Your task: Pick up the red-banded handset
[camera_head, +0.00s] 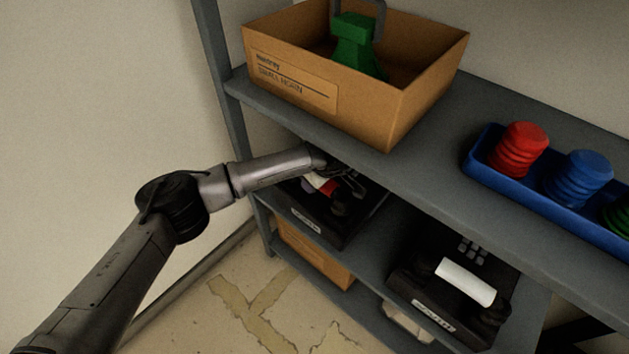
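A black phone (318,222) stands on the middle shelf, under the cardboard box. The red-banded handset (327,187) lies at this phone; its red band and a pale patch beside it show. My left gripper (345,178) reaches in from the left, just below the top shelf, and is at the handset. The gripper is dark and small against the black phone, and whether its fingers are apart or closed on the handset is unclear. Part of the handset is hidden by the gripper. My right gripper is not in view.
A second black phone (415,283) with a white-banded handset (465,281) stands to the right on the same shelf. The top shelf (425,185) overhangs closely, bearing a cardboard box (420,105) and a blue tray (520,192). Another box (312,262) is below.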

